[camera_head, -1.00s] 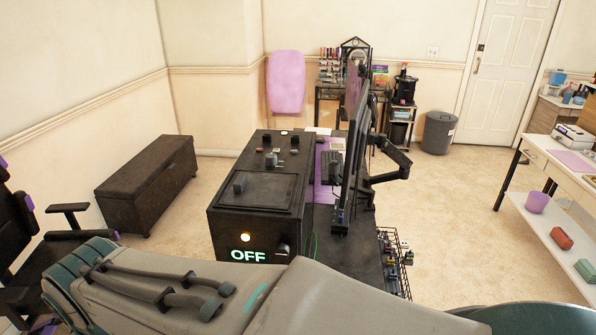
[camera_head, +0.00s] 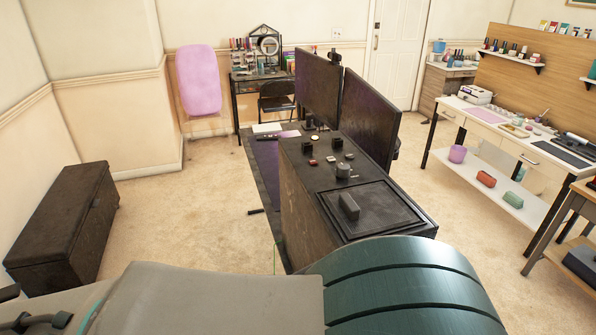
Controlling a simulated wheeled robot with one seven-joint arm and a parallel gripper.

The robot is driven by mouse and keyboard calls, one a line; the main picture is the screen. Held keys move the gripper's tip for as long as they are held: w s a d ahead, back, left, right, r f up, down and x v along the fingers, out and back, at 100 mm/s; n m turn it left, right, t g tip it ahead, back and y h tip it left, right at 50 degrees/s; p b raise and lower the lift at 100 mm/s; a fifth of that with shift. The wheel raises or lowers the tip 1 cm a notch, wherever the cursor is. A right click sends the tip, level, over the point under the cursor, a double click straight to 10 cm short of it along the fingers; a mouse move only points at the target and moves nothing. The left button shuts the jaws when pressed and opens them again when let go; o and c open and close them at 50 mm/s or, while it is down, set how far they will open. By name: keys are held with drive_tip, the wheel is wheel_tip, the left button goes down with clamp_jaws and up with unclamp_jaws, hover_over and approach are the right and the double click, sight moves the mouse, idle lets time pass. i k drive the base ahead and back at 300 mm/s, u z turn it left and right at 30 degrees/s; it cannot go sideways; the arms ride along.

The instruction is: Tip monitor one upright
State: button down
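Two dark monitors stand on the desk beyond the black control box. One monitor (camera_head: 318,88) is at the back left and faces toward the left. The other monitor (camera_head: 370,120) is nearer and to the right, at an angle to the first, and looks slightly tilted. I cannot tell which of them is monitor one. My gripper is not in view; only my grey and teal arm crosses the bottom of the picture.
The black control box (camera_head: 330,200) stands between me and the monitors. A dark chest (camera_head: 62,225) is at the left. A black chair (camera_head: 277,97) is at the back. A white worktable (camera_head: 525,150) is at the right. Carpet is free left of the desk (camera_head: 262,165).

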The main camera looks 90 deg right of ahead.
sight(371, 120)
drive_tip(key=i, duration=0.95)
drive_tip(key=z, duration=2.3)
drive_tip(key=i, duration=1.15)
drive_tip(key=z, duration=1.4)
drive_tip(key=i, duration=1)
